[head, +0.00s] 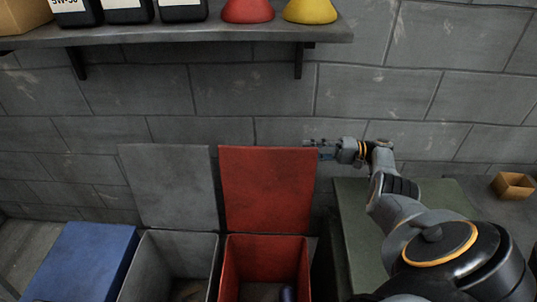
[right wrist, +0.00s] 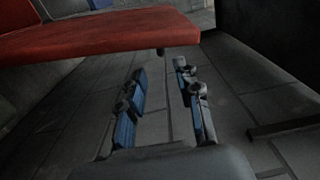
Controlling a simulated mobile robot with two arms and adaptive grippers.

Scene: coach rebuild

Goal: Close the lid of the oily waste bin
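A red bin (head: 232,270) stands open, with its red lid (head: 266,190) raised upright against the grey wall behind it. A dark, partly hidden item lies inside the bin. My right gripper (head: 320,148) is at the upper right corner of the red lid, fingers pointing left. In the right wrist view the two blue-padded fingers (right wrist: 164,103) are apart with nothing between them, and the red lid (right wrist: 100,35) lies ahead and to the left. Whether the fingers touch the lid I cannot tell. My left gripper is not in view.
Left of the red bin stands an open grey bin (head: 160,265) with its lid (head: 170,188) up, then a closed blue bin (head: 85,260). A shelf (head: 180,36) with bottles hangs above. A green surface (head: 352,215) and a small tan box (head: 513,186) are on the right.

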